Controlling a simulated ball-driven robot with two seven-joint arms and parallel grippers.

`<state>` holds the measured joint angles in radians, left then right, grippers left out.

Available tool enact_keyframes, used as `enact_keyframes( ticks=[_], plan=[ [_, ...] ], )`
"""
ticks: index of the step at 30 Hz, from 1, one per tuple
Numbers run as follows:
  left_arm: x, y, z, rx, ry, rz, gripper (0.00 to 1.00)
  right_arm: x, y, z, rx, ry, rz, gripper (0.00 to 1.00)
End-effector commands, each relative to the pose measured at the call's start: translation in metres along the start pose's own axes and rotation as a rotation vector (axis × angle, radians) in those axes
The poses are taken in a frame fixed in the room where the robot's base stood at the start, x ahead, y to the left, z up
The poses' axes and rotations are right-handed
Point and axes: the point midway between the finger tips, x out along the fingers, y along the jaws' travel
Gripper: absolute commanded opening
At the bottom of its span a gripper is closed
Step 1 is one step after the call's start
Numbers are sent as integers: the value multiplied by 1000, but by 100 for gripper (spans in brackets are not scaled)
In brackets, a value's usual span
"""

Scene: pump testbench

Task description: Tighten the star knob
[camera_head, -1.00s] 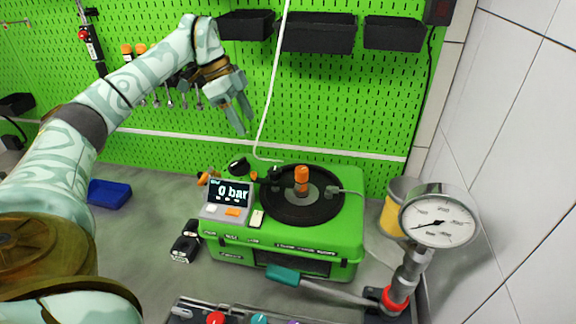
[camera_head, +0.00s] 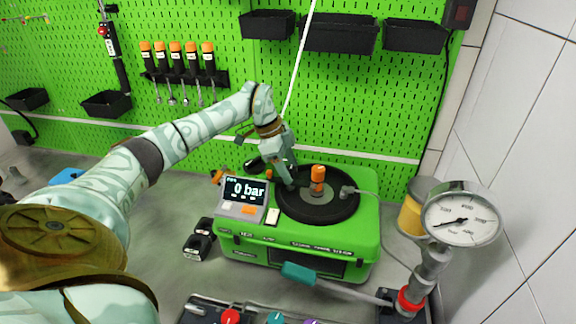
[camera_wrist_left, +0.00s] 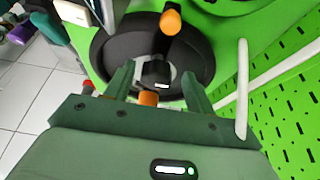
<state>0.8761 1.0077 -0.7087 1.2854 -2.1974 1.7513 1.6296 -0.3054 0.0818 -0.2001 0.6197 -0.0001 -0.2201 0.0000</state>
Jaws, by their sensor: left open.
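The green pump unit (camera_head: 345,235) stands on the bench with a round black plate (camera_head: 335,205) on top. My left gripper (camera_head: 288,178) is over the left edge of this plate, pointing down. In the left wrist view its fingers (camera_wrist_left: 157,82) are spread, on either side of a small dark knob (camera_wrist_left: 155,73), which seems to be the star knob. Whether they touch it I cannot tell. In the head view the gripper covers the knob. My right gripper is not in view.
An orange-topped post (camera_head: 318,180) stands on the plate, close right of the gripper. A display (camera_head: 245,192) reads 0 bar. A pressure gauge (camera_head: 462,218) stands at the right. A white hose (camera_head: 299,65) hangs behind the gripper.

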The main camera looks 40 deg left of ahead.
Motion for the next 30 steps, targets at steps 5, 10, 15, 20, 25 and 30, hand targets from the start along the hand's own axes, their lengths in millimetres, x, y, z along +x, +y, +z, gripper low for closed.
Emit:
enact_keyframes(
  ticks=[5, 10, 15, 20, 25, 30],
  plan=[
    [0, 0, 0, 1, 1, 0, 41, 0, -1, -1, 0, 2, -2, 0],
    [0, 0, 0, 0, 1, 1, 10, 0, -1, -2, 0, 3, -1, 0],
    [-1, 0, 0, 4, 0, 3, 10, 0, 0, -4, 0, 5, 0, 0],
    [-2, 0, -1, 34, 1, 16, 10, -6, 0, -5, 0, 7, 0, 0],
    [-4, -1, -2, 113, 0, 48, 10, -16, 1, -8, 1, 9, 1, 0],
    [-4, -2, -2, 237, -1, 101, 10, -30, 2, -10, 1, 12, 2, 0]
  ],
)
